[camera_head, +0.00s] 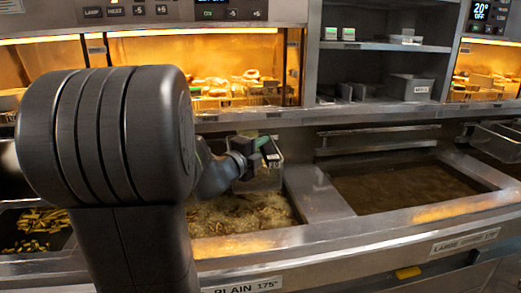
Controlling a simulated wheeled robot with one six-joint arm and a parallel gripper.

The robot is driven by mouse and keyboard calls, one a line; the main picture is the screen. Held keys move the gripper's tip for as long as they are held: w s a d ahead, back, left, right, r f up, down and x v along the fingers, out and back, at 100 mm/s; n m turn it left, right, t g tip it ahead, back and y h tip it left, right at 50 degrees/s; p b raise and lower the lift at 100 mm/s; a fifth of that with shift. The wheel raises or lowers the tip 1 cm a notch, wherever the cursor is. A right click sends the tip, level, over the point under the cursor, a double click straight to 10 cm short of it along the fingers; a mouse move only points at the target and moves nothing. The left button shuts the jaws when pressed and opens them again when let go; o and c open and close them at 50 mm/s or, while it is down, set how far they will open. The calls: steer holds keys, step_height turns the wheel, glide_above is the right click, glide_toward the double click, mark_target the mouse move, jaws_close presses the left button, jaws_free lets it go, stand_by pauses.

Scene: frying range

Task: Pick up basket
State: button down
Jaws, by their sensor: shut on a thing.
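The wire basket (262,178) is at the back of the left fryer vat, partly hidden by my gripper. It has a dark handle with a green part near its top. My gripper (258,151) is at this handle and shut on it. I cannot tell whether the basket still touches the oil or the vat's back edge. My fingertips are small and dark here, and my arm hides much of the left side.
The left vat (225,215) holds bubbling oil with food. The right vat (400,186) has dark, still oil. Another wire basket (499,140) hangs at the far right. Fries (38,228) lie at the left. Lit shelves and a steel ledge stand behind.

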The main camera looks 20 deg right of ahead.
steer(key=s+a+b, duration=0.1)
steer(key=s+a, duration=0.2)
steer(key=s, duration=1.3)
steer(key=shift+a, duration=0.4)
